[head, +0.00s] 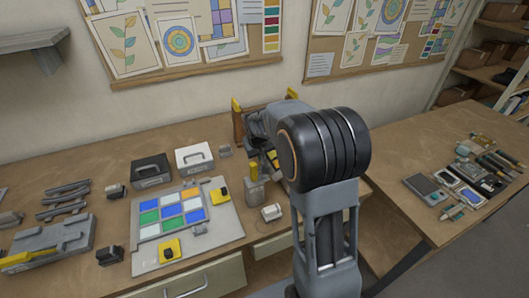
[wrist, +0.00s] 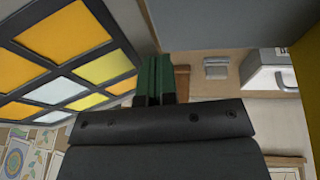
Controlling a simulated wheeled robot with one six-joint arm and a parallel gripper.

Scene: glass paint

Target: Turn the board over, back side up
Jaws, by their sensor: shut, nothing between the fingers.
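A dark-framed board (wrist: 70,60) with orange, yellow and pale panes fills the left of the wrist view, close beside my gripper. In the head view my arm hides most of it; only small yellow patches (head: 272,155) show near the wooden stand (head: 238,122). A flat panel (head: 170,213) of blue, green and white panes lies on a grey sheet on the bench. My gripper (wrist: 155,80) has green fingers, which are together with nothing between them. They are apart from the board as seen. The fingers are hidden behind my arm in the head view.
A black case (head: 152,171) and a white case (head: 194,157) stand behind the grey sheet (head: 225,222). A small pale block (head: 271,212) is near the front edge. The right table (head: 410,215) carries several tools.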

